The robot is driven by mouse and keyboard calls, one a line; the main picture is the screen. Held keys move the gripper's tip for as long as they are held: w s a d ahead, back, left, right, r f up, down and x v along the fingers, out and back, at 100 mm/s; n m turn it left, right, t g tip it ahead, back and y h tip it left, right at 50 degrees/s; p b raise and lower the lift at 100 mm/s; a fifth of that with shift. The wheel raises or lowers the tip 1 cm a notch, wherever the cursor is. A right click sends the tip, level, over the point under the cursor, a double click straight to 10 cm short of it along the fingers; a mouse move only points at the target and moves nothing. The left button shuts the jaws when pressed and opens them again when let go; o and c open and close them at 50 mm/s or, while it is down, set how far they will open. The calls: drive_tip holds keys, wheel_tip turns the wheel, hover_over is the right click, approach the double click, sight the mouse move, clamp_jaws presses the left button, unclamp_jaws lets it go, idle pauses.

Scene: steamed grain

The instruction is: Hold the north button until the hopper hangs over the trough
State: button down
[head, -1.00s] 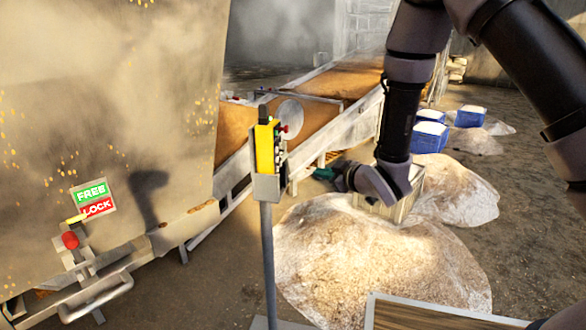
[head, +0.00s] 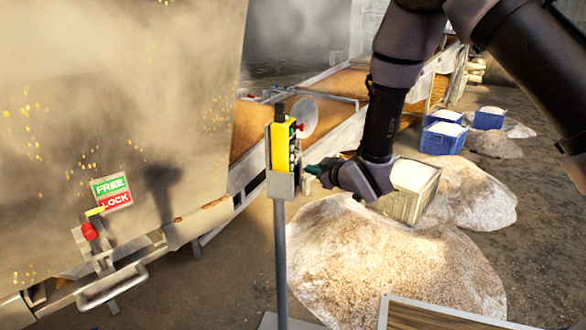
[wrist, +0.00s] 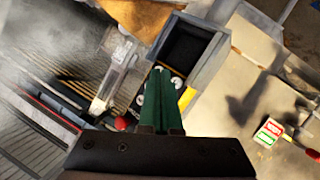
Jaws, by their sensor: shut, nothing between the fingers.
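A yellow button box (head: 283,147) stands upright in a grey holder on a thin post, with its buttons on the right side. My gripper (head: 314,169), with green fingers, is just right of the box at button height. In the wrist view the shut, empty fingers (wrist: 168,78) reach among pale round buttons (wrist: 139,98) beside the grey holder (wrist: 205,68). I cannot tell whether they touch a button, nor which is north. A large tan metal vessel (head: 120,80), possibly the hopper, fills the left. A long trough (head: 262,152) with orange-brown contents runs behind the box.
A FREE/LOCK sign (head: 111,190) and a red-knobbed lever (head: 89,231) are on the vessel. A grain-filled crate (head: 408,200) stands by pale grain heaps (head: 395,265). Blue crates (head: 442,138) stand farther back. A wooden-topped surface (head: 425,315) is at the front right. Steam hangs behind.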

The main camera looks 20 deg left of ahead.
sight(292, 167)
drive_tip(key=shift+s+a, duration=0.1)
drive_tip(key=shift+a, duration=0.8)
idle(1.4)
drive_tip(key=shift+a, duration=0.35)
